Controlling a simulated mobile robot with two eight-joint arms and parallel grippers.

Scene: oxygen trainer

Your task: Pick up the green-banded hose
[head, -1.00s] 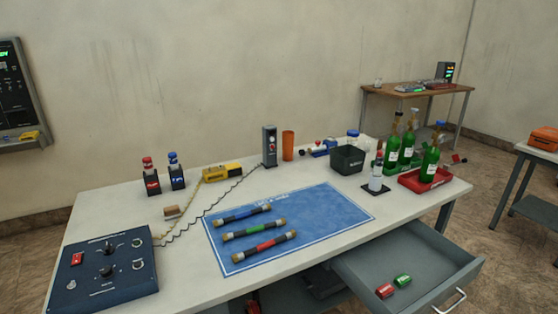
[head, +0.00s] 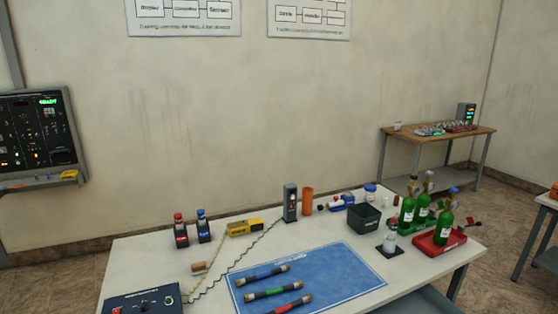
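The green-banded hose (head: 273,291) lies on the blue mat (head: 345,278) on the white table. It is short and dark, with brass-coloured ends and a green band in its middle. A blue-banded hose (head: 262,275) lies just behind it, and a red-banded hose (head: 283,307) lies just in front, near the bottom edge of the view. All three lie roughly parallel, slightly tilted, with gaps between them. Neither of my grippers shows in the head view.
A blue control box (head: 143,301) stands at the table's front left. A yellow meter (head: 244,227) with coiled leads lies behind the mat. The mat's right part is bare.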

